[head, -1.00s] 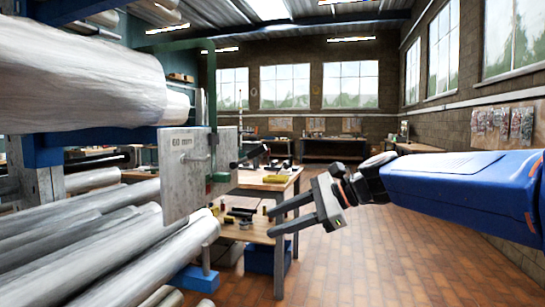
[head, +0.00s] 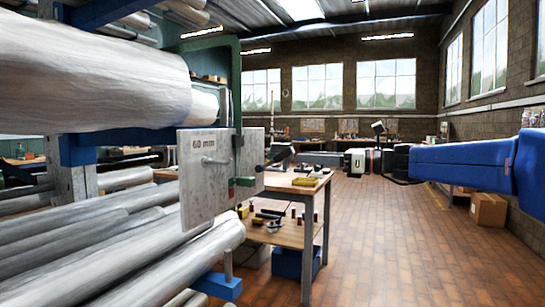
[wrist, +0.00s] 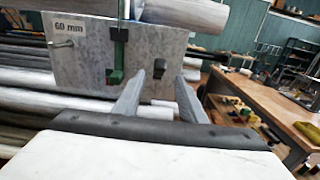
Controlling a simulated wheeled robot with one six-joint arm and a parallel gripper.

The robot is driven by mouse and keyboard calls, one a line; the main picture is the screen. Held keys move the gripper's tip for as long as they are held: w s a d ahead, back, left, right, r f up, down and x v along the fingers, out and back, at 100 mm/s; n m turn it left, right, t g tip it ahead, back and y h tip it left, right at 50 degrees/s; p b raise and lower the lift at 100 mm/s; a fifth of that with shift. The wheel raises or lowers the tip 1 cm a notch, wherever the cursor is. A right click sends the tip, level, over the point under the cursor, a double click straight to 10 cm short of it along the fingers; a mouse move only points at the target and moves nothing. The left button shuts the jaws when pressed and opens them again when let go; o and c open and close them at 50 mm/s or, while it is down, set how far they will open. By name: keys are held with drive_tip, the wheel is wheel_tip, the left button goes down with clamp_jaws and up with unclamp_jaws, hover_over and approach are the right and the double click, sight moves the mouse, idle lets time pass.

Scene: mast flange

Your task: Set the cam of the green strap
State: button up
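The green strap (head: 236,95) runs down the face of the grey plate marked 60 mm (head: 203,190). It also shows in the wrist view (wrist: 120,57), with a green fitting (wrist: 115,77) at its lower part. A dark lever-like part (head: 278,156) sticks out from the plate side towards my gripper. It looks like the dark block (wrist: 158,66) in the wrist view, but its exact setting cannot be told.
Large metal rolls (head: 90,80) and stacked tubes (head: 110,240) lie on the rack at left. A wooden workbench (head: 300,186) with small parts stands behind the plate. Cardboard boxes (head: 488,210) stand at right. The brick floor (head: 400,250) is clear in front.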

sight(275, 159)
drive_tip(key=x, duration=1.2)
drive_tip(key=shift+s, duration=0.1)
drive_tip(key=shift+c, duration=0.7)
clamp_jaws()
